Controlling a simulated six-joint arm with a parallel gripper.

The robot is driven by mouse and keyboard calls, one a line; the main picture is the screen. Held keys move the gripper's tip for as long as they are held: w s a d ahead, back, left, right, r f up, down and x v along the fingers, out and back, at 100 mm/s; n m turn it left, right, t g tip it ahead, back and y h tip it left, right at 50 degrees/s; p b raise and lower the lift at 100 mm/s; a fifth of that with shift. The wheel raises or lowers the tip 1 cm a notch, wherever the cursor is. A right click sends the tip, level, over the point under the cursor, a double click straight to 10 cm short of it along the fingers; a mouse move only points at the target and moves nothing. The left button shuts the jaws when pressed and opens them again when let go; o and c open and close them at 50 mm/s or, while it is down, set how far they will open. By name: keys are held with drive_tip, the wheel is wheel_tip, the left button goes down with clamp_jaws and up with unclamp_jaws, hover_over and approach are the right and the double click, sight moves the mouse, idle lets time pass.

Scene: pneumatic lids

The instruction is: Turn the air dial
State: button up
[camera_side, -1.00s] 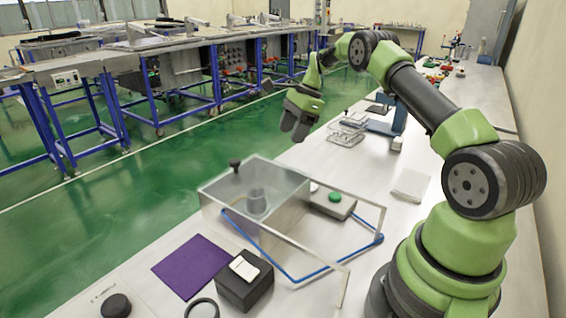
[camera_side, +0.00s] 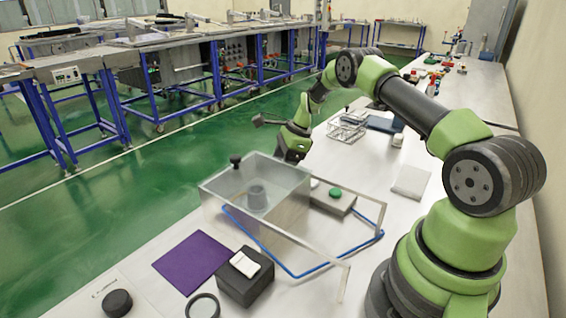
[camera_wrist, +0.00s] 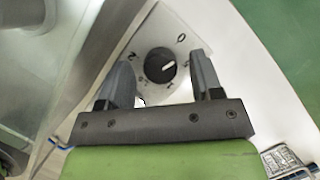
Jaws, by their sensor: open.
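The air dial (camera_wrist: 160,65) is a round black knob with a white pointer line on a light plate with printed figures, a 0 and a 2 among them. The pointer is tilted towards the right in the wrist view. My gripper (camera_wrist: 161,80) is open, with one dark finger on each side of the knob. I cannot tell whether either finger touches it. In the side view my gripper (camera_side: 292,155) points down just behind the far corner of the clear box (camera_side: 285,195). The dial is hidden there.
The clear box stands close beside my gripper, with blue edging and a black knob on its lid. A wire rack (camera_side: 347,127) and a blue flat part (camera_side: 385,122) lie beyond. A purple mat (camera_side: 193,262) and a black block (camera_side: 244,285) are in front. The bench drops to green floor on the left.

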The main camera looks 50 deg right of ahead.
drive_tip(key=shift+w+f, duration=0.1)
drive_tip(key=shift+f, duration=0.05)
drive_tip(key=c, duration=0.9)
drive_tip(key=shift+n+g+y, duration=0.4)
drive_tip(key=shift+n+g, duration=0.1)
drive_tip(key=shift+n, duration=1.1)
drive_tip(key=o, duration=0.9)
drive_tip(key=v, duration=1)
